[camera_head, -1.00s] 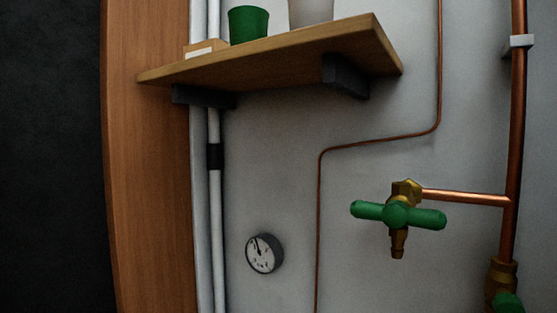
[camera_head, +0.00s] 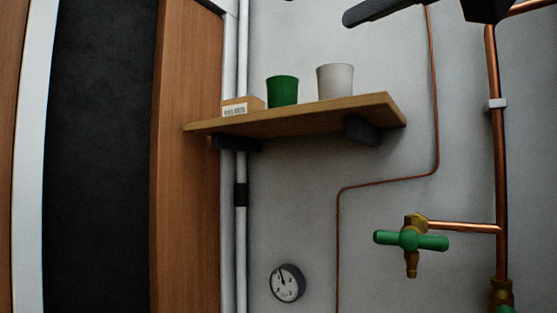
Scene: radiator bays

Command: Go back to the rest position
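Dark parts of my gripper (camera_head: 378,11) show at the top right edge, in front of the wall and above the shelf. One grey finger-like piece points left, and a black block sits to its right. The rest is cut off by the top edge, so I cannot tell if it is open or shut. I see nothing held in the visible part.
A wooden shelf (camera_head: 300,119) holds a small box (camera_head: 242,107), a green cup (camera_head: 283,91) and a white cup (camera_head: 335,82). Below are a gauge (camera_head: 288,283), a green-handled valve (camera_head: 410,240) and copper pipes (camera_head: 497,150). A dark opening (camera_head: 98,150) lies left.

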